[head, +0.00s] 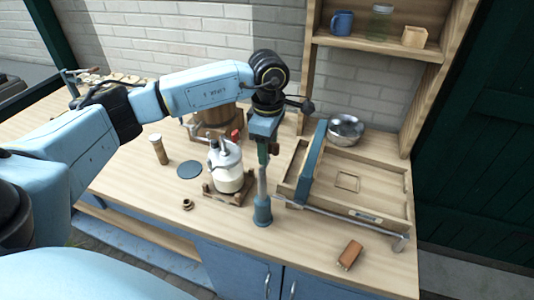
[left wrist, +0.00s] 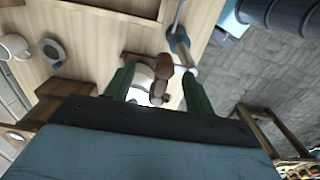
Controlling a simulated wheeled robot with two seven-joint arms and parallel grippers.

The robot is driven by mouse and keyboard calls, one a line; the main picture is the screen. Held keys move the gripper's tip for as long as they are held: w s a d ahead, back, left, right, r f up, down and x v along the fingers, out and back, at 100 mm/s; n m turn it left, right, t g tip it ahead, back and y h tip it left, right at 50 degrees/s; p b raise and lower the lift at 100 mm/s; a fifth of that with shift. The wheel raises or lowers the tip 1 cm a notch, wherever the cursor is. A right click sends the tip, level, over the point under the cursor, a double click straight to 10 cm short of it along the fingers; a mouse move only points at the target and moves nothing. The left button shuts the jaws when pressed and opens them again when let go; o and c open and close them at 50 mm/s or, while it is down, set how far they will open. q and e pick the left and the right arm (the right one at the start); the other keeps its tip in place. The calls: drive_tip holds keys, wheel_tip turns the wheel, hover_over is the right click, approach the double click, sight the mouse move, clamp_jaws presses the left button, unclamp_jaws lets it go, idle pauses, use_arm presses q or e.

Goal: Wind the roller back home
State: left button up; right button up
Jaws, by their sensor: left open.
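A shallow wooden trough (head: 385,193) sits on the right of the bench. A blue crosspiece (head: 312,160) spans its left part; I cannot make out a roller under it. A metal rod (head: 340,215) runs along its front to a blue hub (head: 262,213), also in the left wrist view (left wrist: 177,42). An arm rises from the hub. My left gripper (head: 263,155) is above the hub, pointing down. In the left wrist view its green fingers (left wrist: 158,90) are apart, with a brown wooden grip (left wrist: 162,72) between them; contact cannot be told. My right gripper is not in view.
A white churn jar (head: 228,168) stands close left of the hub. A metal bowl (head: 345,130) is behind the trough. A brown block (head: 350,255) lies near the front edge. A blue disc (head: 189,170) and wooden cylinder (head: 159,149) are left. A shelf (head: 375,43) is above.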

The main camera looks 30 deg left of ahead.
use_arm(q)
drive_tip(key=shift+r, duration=0.1)
drive_tip(key=shift+r+p, duration=2.05)
drive_tip(key=shift+r, duration=1.4)
